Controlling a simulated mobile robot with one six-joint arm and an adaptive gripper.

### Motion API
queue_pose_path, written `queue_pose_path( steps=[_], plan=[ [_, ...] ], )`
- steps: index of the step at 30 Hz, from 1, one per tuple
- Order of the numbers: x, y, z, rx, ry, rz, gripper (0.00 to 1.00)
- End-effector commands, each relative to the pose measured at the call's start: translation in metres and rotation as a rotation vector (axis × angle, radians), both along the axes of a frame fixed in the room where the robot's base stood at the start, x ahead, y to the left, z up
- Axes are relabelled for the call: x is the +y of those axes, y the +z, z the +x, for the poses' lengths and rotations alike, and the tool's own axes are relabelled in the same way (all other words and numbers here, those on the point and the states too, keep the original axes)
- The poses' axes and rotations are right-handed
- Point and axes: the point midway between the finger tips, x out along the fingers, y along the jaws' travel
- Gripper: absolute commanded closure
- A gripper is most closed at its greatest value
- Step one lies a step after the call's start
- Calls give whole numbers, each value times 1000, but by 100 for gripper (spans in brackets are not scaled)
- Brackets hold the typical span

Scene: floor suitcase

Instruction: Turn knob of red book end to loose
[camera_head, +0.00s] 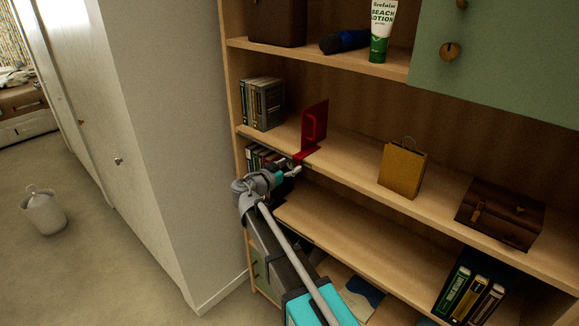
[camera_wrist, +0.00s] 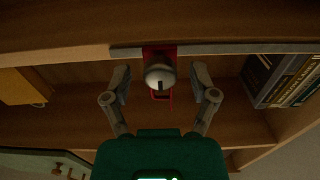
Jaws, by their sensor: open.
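The red book end (camera_head: 314,124) stands upright on the middle shelf, and its foot reaches over the shelf's front edge. In the wrist view, its red bracket (camera_wrist: 159,51) shows behind a round, silvery knob (camera_wrist: 160,76) with a dark slot mark. My gripper (camera_head: 294,168) is at the shelf edge just below the book end. In the wrist view, my gripper (camera_wrist: 161,83) is open, one finger on each side of the knob, with gaps between. In the head view the knob cannot be made out.
Grey books (camera_head: 262,104) stand left of the book end. A paper bag (camera_head: 402,168) and a brown chest (camera_head: 500,212) stand to its right. Dark books (camera_head: 262,158) sit on the shelf below, close to my gripper. The shelf between book end and bag is clear.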

Motion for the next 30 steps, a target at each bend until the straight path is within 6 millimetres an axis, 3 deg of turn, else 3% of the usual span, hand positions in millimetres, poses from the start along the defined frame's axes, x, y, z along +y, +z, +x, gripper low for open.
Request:
queue_pose_path(
  steps=[9, 21, 30],
  plan=[
    [-1, 0, 1, 0, 0, 0, 25],
    [0, 0, 1, 0, 0, 0, 97],
    [-1, 0, 1, 10, 0, -13, 100]
  ],
)
